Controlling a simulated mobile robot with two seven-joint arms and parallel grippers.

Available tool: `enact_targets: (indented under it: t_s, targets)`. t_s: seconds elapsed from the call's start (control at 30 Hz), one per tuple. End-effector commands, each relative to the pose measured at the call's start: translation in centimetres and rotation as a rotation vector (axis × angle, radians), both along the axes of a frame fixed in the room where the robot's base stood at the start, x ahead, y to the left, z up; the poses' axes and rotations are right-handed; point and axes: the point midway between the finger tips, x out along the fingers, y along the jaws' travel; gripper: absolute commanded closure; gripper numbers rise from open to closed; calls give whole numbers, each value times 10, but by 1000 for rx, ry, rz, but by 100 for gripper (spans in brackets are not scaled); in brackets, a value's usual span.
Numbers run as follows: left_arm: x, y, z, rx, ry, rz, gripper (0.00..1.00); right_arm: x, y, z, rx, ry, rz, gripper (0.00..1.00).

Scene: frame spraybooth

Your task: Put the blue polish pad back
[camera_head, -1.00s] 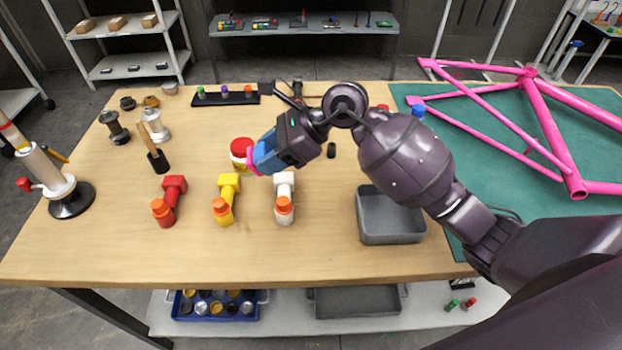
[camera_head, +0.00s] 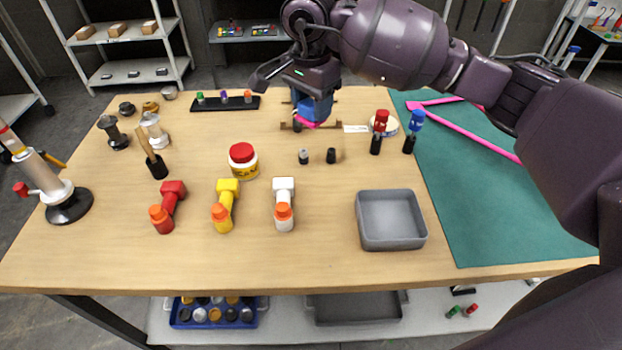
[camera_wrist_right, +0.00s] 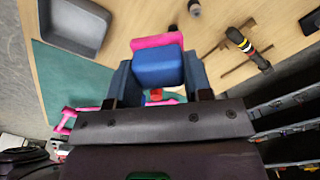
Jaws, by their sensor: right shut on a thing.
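My right gripper (camera_head: 309,110) is shut on a blue block with a pink layer on its lower face, which I take to be the blue polish pad (camera_head: 317,108). It is near the back middle of the table, by a low brown rack (camera_head: 287,127). The gripper hides part of the rack, and I cannot tell whether the pad touches it. In the right wrist view the pad's blue body (camera_wrist_right: 158,68) sits between the two fingers, with its pink layer (camera_wrist_right: 160,41) beyond. My left gripper is not in view.
A grey tray (camera_head: 424,236) lies front right; a yellow-and-red jar (camera_head: 243,168) stands left.

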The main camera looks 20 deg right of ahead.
Motion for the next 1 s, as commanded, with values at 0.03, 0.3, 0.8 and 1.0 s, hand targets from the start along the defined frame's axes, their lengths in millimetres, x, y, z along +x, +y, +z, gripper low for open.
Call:
enact_targets:
  t_s: [0.03,0.3,0.8,1.0]
  targets:
    - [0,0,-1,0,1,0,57,-1,0,-12,1,7,1,80]
    - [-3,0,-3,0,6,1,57,-1,1,-71,4,7,-1,80]
    - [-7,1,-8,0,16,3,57,0,1,-145,4,3,-1,80]
    - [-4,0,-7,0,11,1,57,-1,1,-161,4,5,-2,80]
